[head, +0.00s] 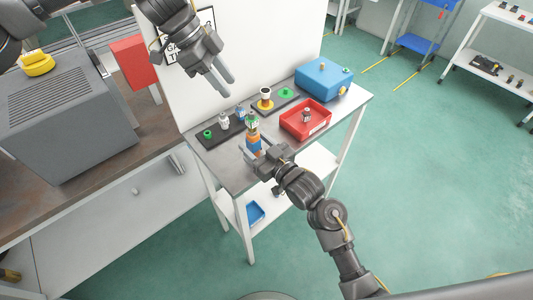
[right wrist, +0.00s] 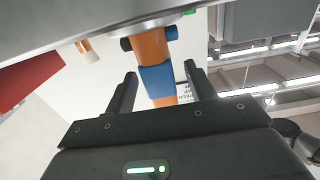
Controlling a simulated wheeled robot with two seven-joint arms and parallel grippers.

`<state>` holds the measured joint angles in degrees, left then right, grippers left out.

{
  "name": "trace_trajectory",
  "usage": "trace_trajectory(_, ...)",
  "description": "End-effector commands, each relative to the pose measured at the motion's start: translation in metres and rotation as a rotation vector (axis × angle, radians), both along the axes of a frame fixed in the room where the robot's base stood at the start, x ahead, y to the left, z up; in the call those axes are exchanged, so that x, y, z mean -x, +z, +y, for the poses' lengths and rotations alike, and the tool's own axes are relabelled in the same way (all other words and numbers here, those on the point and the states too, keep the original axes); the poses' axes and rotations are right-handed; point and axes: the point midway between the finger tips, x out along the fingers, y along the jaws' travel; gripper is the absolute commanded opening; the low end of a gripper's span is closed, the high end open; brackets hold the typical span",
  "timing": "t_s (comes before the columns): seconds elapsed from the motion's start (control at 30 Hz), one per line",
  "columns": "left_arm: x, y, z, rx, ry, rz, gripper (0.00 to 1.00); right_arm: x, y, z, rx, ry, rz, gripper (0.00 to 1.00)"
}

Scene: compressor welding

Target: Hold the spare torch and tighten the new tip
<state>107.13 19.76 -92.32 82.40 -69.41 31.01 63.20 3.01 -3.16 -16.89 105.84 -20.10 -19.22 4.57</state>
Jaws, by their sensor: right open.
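The spare torch, an orange handle with a blue band, stands at the front edge of the small table in the head view (head: 254,143). In the right wrist view the torch (right wrist: 157,78) lies between the two separated fingers, with clear gaps at its sides. My right gripper (head: 257,152) is open around or just in front of it; no contact shows. My left gripper (head: 220,84) hangs empty above the table's back left, its fingers apart. A copper-coloured tip-like piece (right wrist: 87,50) shows in the right wrist view. Whether a new tip sits on the torch cannot be told.
The small table (head: 215,163) also bears a red tray (head: 318,127) holding a small grey piece, a blue box (head: 324,75), and dark mats with small bottles and green pieces. A white panel (head: 200,100) stands behind. A grey machine (head: 65,120) is at left.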

Motion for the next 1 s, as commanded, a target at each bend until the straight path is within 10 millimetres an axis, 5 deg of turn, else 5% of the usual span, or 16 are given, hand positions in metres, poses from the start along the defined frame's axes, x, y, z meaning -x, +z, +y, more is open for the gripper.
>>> trace_trajectory(0.2,0.0,0.0,0.0,0.0,0.0,0.0,0.36,-0.02,0.0,0.014,0.0,0.0,0.0,0.55)
trace_trajectory(0.6,0.0,0.0,0.0,0.0,0.0,0.0,0.36,-0.025,0.0,0.018,0.0,-0.001,0.0,0.55)
trace_trajectory(1.0,0.0,0.0,0.0,0.0,0.0,0.0,0.36,-0.025,0.0,0.018,0.001,0.0,0.001,0.02)
